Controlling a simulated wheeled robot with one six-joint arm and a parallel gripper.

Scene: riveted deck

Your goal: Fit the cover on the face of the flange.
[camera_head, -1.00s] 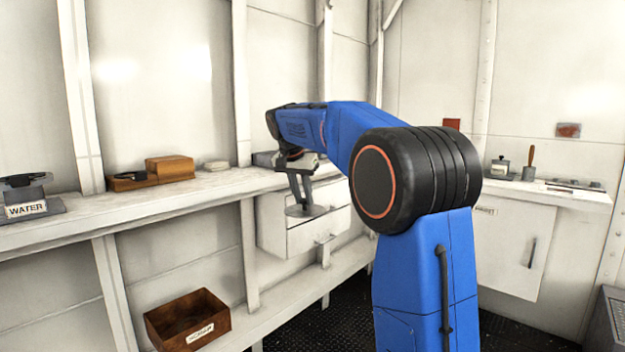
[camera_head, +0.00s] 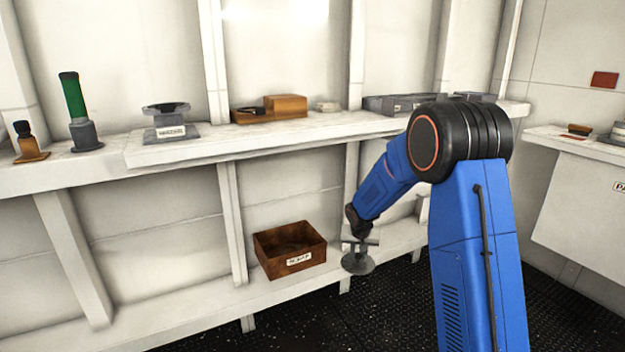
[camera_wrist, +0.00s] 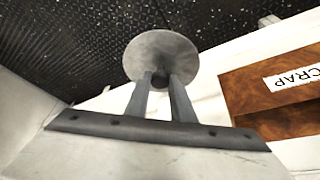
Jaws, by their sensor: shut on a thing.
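The cover is a round grey disc (camera_head: 358,264) with a small dark knob, and it also shows in the wrist view (camera_wrist: 160,52). My gripper (camera_head: 358,247) is shut on the knob, with the disc hanging below, in front of the lower shelf. In the wrist view my gripper's two fingers (camera_wrist: 160,84) meet the knob, and nothing touches the disc's outer side. A grey fitting with a flared dark top (camera_head: 166,120) and a white label stands on the upper counter to the left; it looks like the flange. The cover is well apart from it and lower.
A brown open box (camera_head: 290,259) sits on the lower shelf just left of the cover; its label reads SCRAP in the wrist view (camera_wrist: 290,78). The counter holds a green-handled upright (camera_head: 76,108), a small dark-topped piece (camera_head: 28,143) and a wooden block (camera_head: 285,106). Dark floor lies below.

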